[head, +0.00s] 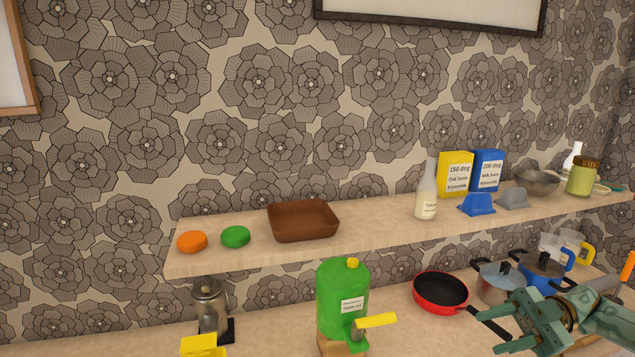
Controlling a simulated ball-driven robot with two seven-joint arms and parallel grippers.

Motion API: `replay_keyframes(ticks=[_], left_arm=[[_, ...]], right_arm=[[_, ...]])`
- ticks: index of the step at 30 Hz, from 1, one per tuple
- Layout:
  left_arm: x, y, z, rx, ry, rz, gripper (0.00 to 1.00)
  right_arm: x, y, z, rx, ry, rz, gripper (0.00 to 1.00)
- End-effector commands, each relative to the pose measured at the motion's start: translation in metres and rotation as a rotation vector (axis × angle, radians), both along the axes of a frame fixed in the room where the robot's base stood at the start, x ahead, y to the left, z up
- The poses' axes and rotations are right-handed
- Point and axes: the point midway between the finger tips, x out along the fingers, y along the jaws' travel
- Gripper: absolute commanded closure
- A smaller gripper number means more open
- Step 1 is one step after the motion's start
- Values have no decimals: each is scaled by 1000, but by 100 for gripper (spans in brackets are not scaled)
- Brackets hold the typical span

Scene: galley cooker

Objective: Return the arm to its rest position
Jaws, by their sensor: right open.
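My right gripper (497,330) is at the lower right of the head view, with its arm coming in from the right edge. My left gripper is not in view.
A wooden shelf (375,233) crosses the view, holding a brown tray (303,221), a bottle (427,190), boxes and a jar (583,177). Pots including a blue one (541,269) stand on the counter behind my right gripper. A metal canister (210,303) stands at left.

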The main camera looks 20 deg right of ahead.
Motion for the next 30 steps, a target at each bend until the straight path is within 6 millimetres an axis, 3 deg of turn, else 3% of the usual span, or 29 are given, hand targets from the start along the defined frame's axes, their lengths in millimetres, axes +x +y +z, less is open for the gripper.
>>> replay_keyframes(ticks=[8,14,21,26,30], left_arm=[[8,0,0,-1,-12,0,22],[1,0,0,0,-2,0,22],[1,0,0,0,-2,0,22],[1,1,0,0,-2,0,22],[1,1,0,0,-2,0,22]], right_arm=[[16,48,-42,-34,-136,-82,58],[35,100,-77,-70,-272,-232,58],[65,173,-110,-178,-392,-655,58],[66,184,-123,-348,-317,-997,58],[42,173,-137,-554,-150,-1232,58]])
